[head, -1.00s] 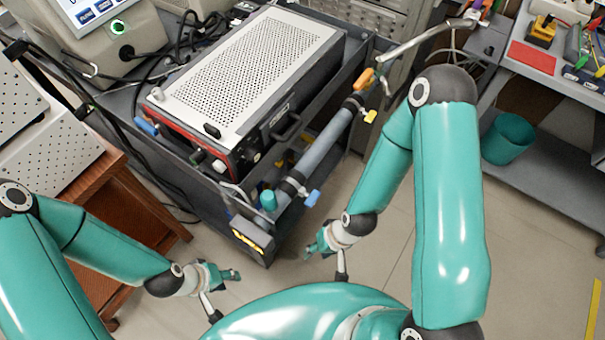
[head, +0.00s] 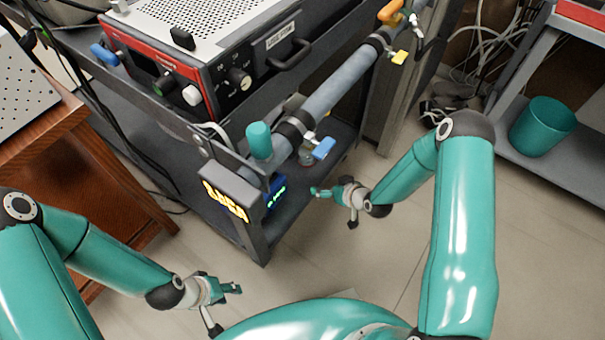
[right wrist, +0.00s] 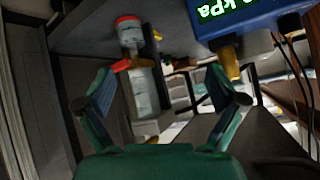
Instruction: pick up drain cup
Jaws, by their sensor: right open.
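My right gripper (head: 322,191) is beside the cart's lower shelf, near the blue display box (head: 275,193). In the right wrist view the right gripper (right wrist: 162,88) is open, with nothing between its fingers. Beyond them, a clear cylinder (right wrist: 143,88) with a red handle stands out. A small clear vessel (head: 307,154) is partly hidden under the grey pipe; a teal cap or cup (head: 259,140) is at the pipe's near end. I cannot tell which is the drain cup. My left gripper (head: 232,289) hangs over the floor, apart from the cart; its jaw opening is unclear.
The cart's corner post (head: 252,240) and the pipe (head: 345,82) with blue and yellow handles bound the shelf opening. The blue display box also shows in the right wrist view (right wrist: 235,18). A teal bucket (head: 540,128) stands on the right shelf. Floor between is clear.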

